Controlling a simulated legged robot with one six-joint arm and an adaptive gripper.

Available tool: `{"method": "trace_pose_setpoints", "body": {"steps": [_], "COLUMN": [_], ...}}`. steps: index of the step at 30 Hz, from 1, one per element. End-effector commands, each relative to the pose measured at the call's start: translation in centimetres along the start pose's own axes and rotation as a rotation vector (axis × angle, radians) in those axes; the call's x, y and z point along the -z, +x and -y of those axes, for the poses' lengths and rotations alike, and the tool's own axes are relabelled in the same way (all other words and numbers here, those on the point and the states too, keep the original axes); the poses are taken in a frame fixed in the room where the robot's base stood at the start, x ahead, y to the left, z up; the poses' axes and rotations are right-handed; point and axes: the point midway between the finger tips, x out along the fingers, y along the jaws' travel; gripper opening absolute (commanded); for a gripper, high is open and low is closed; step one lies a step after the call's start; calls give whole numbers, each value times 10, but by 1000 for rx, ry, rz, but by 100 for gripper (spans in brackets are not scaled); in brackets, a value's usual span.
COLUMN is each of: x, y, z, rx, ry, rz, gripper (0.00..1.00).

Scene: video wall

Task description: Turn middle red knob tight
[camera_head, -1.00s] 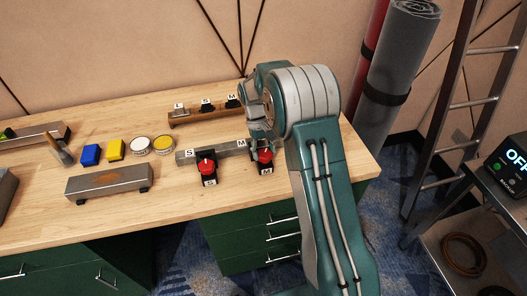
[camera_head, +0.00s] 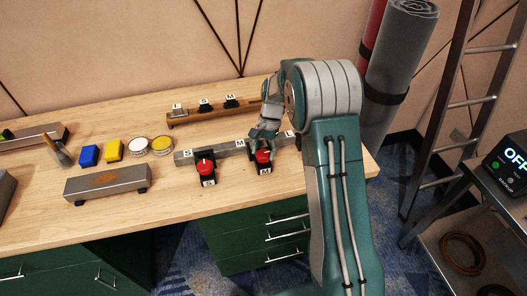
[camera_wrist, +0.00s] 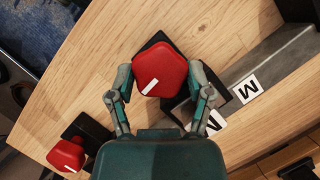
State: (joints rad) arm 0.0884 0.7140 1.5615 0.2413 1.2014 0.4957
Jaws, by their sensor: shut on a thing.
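The middle red knob (camera_head: 263,157) has a black base with an M label and stands at the front of a grey bar (camera_head: 225,149). My gripper (camera_head: 264,140) is over it from behind and above. In the wrist view, the knob (camera_wrist: 160,68) sits between the two fingers of my gripper (camera_wrist: 158,88), which are shut on its sides. Its white mark points to the lower left there. A second red knob (camera_head: 205,165), labelled S, stands to its left, apart from my gripper. It also shows at the lower left of the wrist view (camera_wrist: 66,155).
Behind stands a wooden rack (camera_head: 214,111) with small labelled pieces. To the left are a yellow block (camera_head: 114,150), a blue block (camera_head: 89,155), two round tins (camera_head: 150,146) and a grey block (camera_head: 107,181). The front strip of the wooden bench is clear.

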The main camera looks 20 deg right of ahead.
Motion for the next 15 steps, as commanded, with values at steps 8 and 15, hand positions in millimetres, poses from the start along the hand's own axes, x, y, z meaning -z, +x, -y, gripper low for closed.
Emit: {"method": "trace_pose_setpoints", "body": {"steps": [8, 15], "x": [-1, -1], "y": [3, 3], "z": [-1, -1], "rx": [62, 90], "ry": [161, 229], "rz": [7, 6], "gripper": [19, 19]}}
